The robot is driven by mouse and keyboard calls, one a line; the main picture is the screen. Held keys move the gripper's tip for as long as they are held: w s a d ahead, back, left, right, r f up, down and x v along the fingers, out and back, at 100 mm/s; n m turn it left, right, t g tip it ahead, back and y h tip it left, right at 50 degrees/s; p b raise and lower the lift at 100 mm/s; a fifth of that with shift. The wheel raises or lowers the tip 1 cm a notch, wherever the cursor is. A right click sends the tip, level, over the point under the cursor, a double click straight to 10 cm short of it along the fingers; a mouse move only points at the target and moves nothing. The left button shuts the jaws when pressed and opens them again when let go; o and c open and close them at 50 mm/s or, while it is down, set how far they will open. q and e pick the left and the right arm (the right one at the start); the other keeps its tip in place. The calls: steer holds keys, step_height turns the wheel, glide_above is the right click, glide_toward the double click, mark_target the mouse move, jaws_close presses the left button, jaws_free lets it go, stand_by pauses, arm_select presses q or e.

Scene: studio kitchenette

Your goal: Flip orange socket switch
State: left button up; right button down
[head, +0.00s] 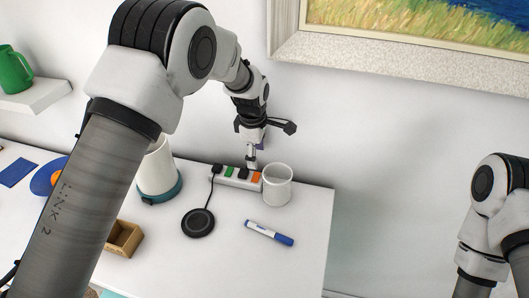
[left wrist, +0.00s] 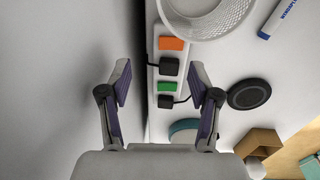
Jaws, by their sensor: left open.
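The white power strip (head: 236,183) lies on the table against the wall, and it also shows in the left wrist view (left wrist: 155,50). Its orange switch (head: 255,178) is at the right end, beside a black plug; in the wrist view the orange switch (left wrist: 171,43) is unobstructed. A green switch (head: 229,172) sits further left between two black plugs, and shows in the wrist view too (left wrist: 166,87). My left gripper (head: 252,159) hangs above the strip near the orange end. In the wrist view its fingers (left wrist: 160,72) are spread, with nothing between them. My right gripper is out of view.
A white cup (head: 277,185) stands close right of the orange switch. A black round pad (head: 198,223) with a cable and a blue-white marker (head: 269,233) lie in front. A white kettle (head: 156,172) stands left; a wooden box (head: 122,239) is nearer.

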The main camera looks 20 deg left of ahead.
mark_target(255, 177)
arm_select(q)
steer(key=shift+s+f, duration=0.3)
steer(key=shift+s+f+p, duration=0.65)
steer(key=shift+s+f, duration=0.2)
steer(key=shift+f, duration=0.2)
steer(key=f, duration=0.1)
steer(key=w+f, duration=0.1)
steer(key=f, duration=0.2)
steer(key=shift+w+f+p, duration=0.2)
steer(key=shift+w+p, duration=0.15)
steer(key=shift+w, duration=0.05)
steer(key=shift+s+r, duration=0.25)
steer(key=shift+s, duration=0.05)
steer(key=shift+c, duration=1)
steer(key=shift+s, duration=0.1)
steer(key=c, duration=0.5)
jaws_close()
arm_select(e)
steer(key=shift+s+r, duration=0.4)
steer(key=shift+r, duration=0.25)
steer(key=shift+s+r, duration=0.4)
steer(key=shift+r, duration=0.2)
